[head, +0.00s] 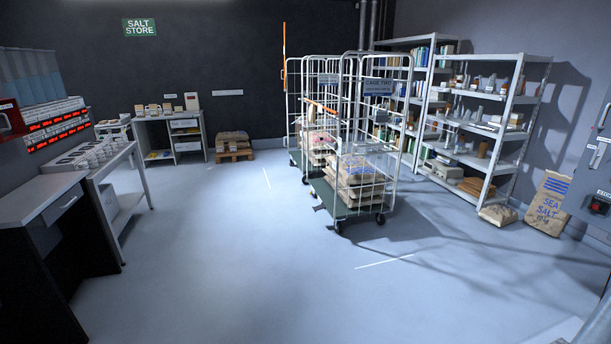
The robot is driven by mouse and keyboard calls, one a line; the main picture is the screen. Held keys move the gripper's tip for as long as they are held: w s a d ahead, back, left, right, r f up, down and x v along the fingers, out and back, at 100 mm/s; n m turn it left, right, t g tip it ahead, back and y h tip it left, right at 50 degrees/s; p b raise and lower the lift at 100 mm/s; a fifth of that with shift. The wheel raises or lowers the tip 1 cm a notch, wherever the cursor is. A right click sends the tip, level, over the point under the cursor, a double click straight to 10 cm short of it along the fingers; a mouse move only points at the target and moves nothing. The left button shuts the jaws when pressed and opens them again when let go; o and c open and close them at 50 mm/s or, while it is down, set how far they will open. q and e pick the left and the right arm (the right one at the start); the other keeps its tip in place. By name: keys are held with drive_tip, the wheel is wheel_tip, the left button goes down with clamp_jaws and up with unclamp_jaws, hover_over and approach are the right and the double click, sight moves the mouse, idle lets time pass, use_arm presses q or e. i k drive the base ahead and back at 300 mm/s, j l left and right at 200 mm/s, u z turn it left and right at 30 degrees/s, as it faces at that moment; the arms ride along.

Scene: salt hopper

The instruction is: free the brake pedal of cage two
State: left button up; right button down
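Cage two (345,170) is a wire roll cage on castors in the middle of the room, with a sign (378,87) reading "CAGE TWO" at its top. Stacked sacks (358,183) lie on its dark green base (358,208). A small dark part (318,208) sticks out low at the base's left side; it is too small to tell whether it is the brake pedal or how it is set. Neither of my grippers shows in the head view.
Another roll cage with sacks (313,150) stands close behind. An orange pole (284,60) rises at its left. Shelving (487,125) and a sea salt sack (549,203) are right; benches (105,165) are left. The floor in front (240,270) is clear.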

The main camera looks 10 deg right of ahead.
sight(320, 206)
drive_tip(key=i+z, duration=0.25)
drive_tip(key=i, duration=2.7)
drive_tip(key=i+l+u, duration=0.1)
drive_tip(key=i+u, duration=0.15)
drive_tip(key=i, duration=0.3)
drive_tip(key=i+l+u, duration=0.25)
drive_tip(key=i, duration=0.3)
drive_tip(key=i+l+u, duration=0.3)
drive_tip(key=i, duration=0.25)
drive_tip(key=i+l+u, duration=0.25)
drive_tip(key=i+l, duration=0.15)
drive_tip(key=i, duration=0.1)
